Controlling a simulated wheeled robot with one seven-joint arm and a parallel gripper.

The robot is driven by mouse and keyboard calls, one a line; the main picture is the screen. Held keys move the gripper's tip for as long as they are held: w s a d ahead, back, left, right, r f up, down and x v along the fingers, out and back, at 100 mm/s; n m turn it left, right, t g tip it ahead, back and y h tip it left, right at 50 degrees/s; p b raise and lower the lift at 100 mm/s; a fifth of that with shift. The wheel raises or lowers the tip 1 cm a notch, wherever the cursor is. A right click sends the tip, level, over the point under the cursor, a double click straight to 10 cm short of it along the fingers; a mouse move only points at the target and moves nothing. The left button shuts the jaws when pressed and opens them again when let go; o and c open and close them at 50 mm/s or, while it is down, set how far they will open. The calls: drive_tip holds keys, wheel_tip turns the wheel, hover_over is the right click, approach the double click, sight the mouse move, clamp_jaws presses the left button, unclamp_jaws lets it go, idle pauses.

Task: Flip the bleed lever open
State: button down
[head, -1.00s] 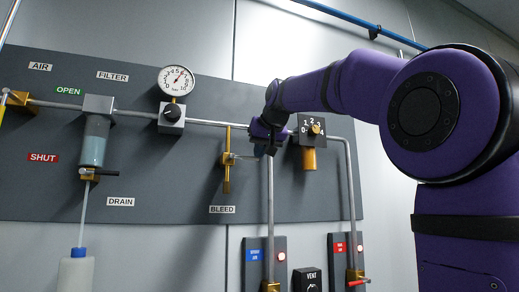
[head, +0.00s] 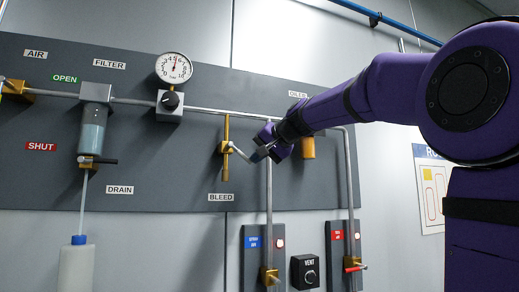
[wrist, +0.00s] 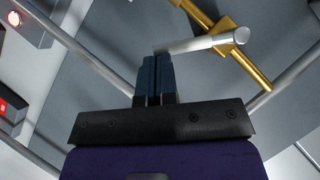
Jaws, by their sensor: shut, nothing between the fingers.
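The bleed valve is a vertical brass fitting (head: 226,150) on the grey panel, above the BLEED label (head: 221,197). Its silver lever (head: 240,154) points right and slopes down in the head view. In the wrist view the lever (wrist: 205,43) runs left from the brass fitting (wrist: 252,70) to just above my fingertips. My gripper (head: 258,156) is at the lever's free end, to the right of the valve. In the wrist view its dark fingers (wrist: 155,62) are shut together with nothing between them. The tips look close to or touching the lever's end; contact is unclear.
A pipe (head: 268,200) runs down right of the valve, partly behind my gripper. A gauge (head: 174,69) and knob (head: 170,100) sit upper left. The filter (head: 93,128) is farther left. Two switch panels and the VENT knob (head: 310,277) are below.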

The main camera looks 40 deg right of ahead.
drive_tip(key=w+a+f+m+t+y, duration=0.1)
drive_tip(key=a+f+m+t+y, duration=0.2)
drive_tip(key=a+f+m, duration=0.1)
drive_tip(key=shift+w+a+f+m, duration=0.2)
drive_tip(key=shift+a+f+m, duration=0.1)
drive_tip(key=shift+a+f, duration=0.1)
idle(0.4)
drive_tip(key=shift+a, duration=0.1)
idle(0.4)
